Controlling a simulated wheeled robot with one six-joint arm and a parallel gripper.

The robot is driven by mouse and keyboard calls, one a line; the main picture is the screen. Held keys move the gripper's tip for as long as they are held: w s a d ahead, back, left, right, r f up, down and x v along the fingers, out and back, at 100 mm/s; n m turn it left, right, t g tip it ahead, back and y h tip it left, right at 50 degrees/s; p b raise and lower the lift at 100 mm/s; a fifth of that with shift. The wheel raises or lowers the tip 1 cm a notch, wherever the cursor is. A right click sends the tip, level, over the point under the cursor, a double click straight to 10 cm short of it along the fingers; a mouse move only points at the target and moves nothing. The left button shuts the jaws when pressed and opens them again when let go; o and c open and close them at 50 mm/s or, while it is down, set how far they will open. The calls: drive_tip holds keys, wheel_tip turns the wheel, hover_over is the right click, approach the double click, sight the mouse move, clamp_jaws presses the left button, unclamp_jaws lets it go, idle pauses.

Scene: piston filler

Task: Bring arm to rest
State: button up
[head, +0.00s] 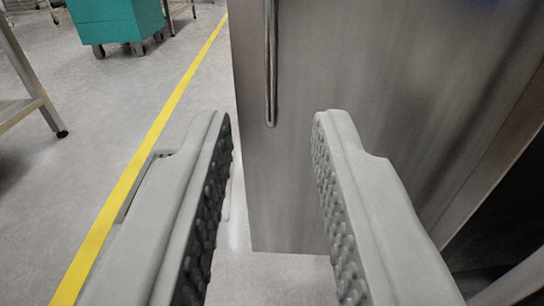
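My gripper (272,118) is open in the head view, with its two grey fingers well apart. Their dark, studded inner pads face each other, and nothing is between them. Beyond the fingers is a brushed steel door or panel (385,85) with a vertical bar handle (271,65). The handle shows in the gap between the fingertips, farther off; no contact with it can be seen. The upper end of the handle is cut off by the top of the picture. The rest of my arm is not clearly in view.
A teal wheeled bin (115,20) stands at the upper left. A yellow floor line (150,135) runs across open grey floor. A dark opening (505,215) lies at the lower right.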

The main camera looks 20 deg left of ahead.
drive_tip(key=shift+s+d, duration=0.1)
drive_tip(key=shift+s, duration=0.2)
idle(0.4)
drive_tip(key=w+a+r+n+g+h, duration=0.1)
drive_tip(key=w+r+n+h, duration=0.1)
drive_tip(key=w+r, duration=0.6)
drive_tip(key=w+a+r+h, duration=0.15)
drive_tip(key=a+r, duration=0.25)
drive_tip(key=r, duration=0.5)
drive_tip(key=w+a+r+m+h, duration=0.1)
drive_tip(key=a+r+h, duration=0.15)
drive_tip(key=r, duration=0.75)
drive_tip(key=w+a+r+h, duration=0.1)
drive_tip(key=a+r, duration=0.3)
drive_tip(key=r, duration=0.5)
drive_tip(key=s+a+r+m+t+h, duration=0.1)
drive_tip(key=s+a+r+m, duration=0.1)
drive_tip(key=s+a+r, duration=0.5)
drive_tip(key=s+a+r+m, duration=0.1)
drive_tip(key=s+a+r, duration=0.25)
drive_tip(key=r, duration=0.55)
drive_tip(key=s+a+r+m+y, duration=0.1)
drive_tip(key=s+a+r, duration=0.2)
drive_tip(key=s, duration=0.4)
drive_tip(key=s+a+r+y, duration=0.1)
drive_tip(key=s+a+r, duration=0.3)
drive_tip(key=s+a, duration=0.2)
drive_tip(key=shift+s+a+m, duration=0.2)
drive_tip(key=shift+s+m, duration=0.2)
drive_tip(key=shift+s, duration=0.4)
